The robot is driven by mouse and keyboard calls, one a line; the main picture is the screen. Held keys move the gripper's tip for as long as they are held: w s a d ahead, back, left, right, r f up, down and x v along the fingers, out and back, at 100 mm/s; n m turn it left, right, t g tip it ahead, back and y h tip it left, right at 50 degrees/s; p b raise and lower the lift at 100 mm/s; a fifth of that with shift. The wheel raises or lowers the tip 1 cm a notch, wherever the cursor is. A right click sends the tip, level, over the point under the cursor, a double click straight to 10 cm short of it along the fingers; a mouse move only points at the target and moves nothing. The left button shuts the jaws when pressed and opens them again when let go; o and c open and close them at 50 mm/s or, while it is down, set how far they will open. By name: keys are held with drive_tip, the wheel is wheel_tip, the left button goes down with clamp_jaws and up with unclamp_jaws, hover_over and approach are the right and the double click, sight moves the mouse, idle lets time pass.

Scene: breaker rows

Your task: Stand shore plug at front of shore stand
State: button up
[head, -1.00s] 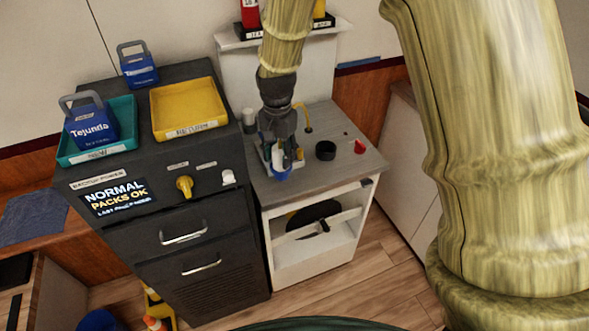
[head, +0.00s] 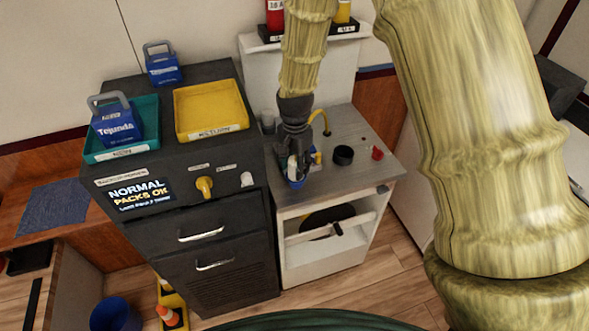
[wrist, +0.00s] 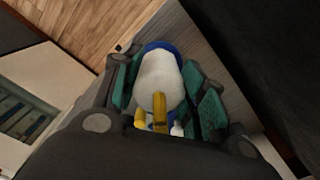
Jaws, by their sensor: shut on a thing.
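The shore plug has a white body with a blue rim and a yellow tail. In the wrist view the plug (wrist: 158,75) sits between the teal-padded fingers. My gripper (wrist: 160,95) is shut on it. In the head view the blue end of the plug (head: 297,183) shows below my gripper (head: 298,165), over the front left part of the stand's top. The shore stand (head: 365,178) appears to be the white cabinet with a grey top. I cannot tell whether the plug touches the top. My gripper hides part of the plug.
A black round cup (head: 343,155) and a red piece (head: 377,153) stand right of my gripper. The dark cabinet (head: 225,240) with yellow tray (head: 211,108) and teal tray (head: 148,145) adjoins on the left. The top's front right is clear.

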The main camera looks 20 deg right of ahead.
drive_tip(key=shift+f+p, duration=0.35)
drive_tip(key=shift+f, duration=1.05)
drive_tip(key=o, duration=0.9)
drive_tip(key=shift+f, duration=0.1)
drive_tip(key=shift+o, duration=0.2)
drive_tip(key=shift+r+b, duration=2.05)
drive_tip(key=shift+r, duration=4.05)
drive_tip(key=shift+a, duration=0.15)
